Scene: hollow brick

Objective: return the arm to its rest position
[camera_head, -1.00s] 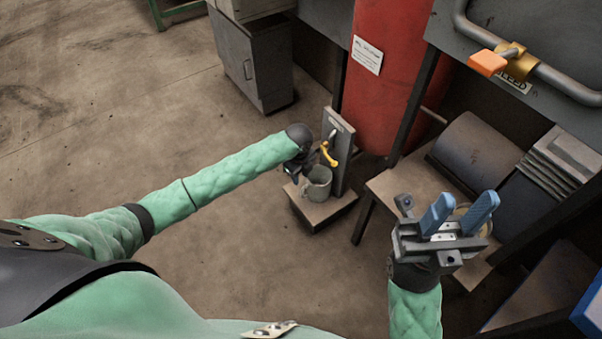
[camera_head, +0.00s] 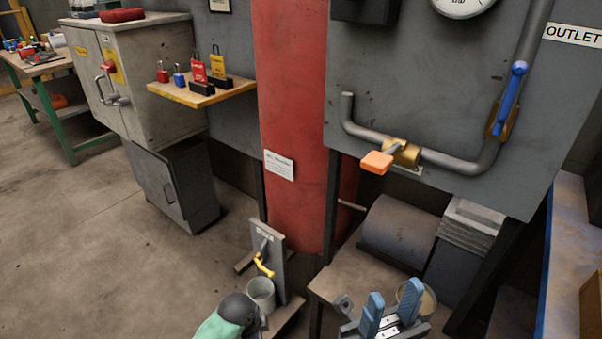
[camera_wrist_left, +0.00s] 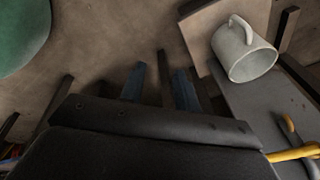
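My left arm shows at the bottom of the head view, with its dark wrist (camera_head: 240,309) just in front of and left of a grey mug (camera_head: 261,292). Its fingers are hidden there. In the left wrist view my left gripper (camera_wrist_left: 160,88) has two blue fingers apart with nothing held between them. The mug (camera_wrist_left: 250,52) is upper right of them, apart from the fingers. My right gripper (camera_head: 391,308) is at the bottom right of the head view, its blue fingers apart and empty.
The mug is by an upright plate with a yellow-handled tap (camera_head: 264,268). A low bench (camera_head: 330,285) and dark cylinder (camera_head: 398,235) lie beyond my right gripper. A red tank (camera_head: 290,110) and grey cabinet (camera_head: 175,185) stand behind. Open floor (camera_head: 90,270) is at left.

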